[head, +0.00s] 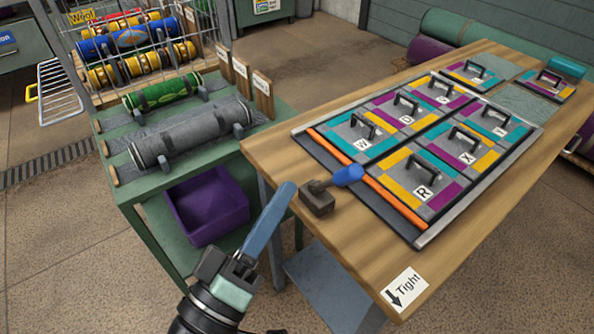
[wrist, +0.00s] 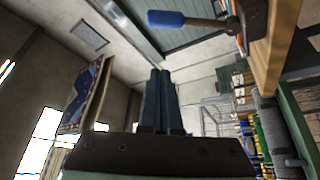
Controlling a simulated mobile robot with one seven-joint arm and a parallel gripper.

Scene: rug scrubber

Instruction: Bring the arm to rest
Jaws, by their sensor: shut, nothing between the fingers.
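My gripper (head: 283,190) is raised in the lower middle of the head view, in front of the gap between the green bench and the wooden table. Its blue fingers are together and hold nothing. In the wrist view the shut fingers (wrist: 161,72) point toward the wall and ceiling, with nothing at their tips.
The green bench (head: 125,190) at left holds rolled rugs (head: 190,130). A purple bin (head: 208,205) sits below. Floor at lower left is clear.

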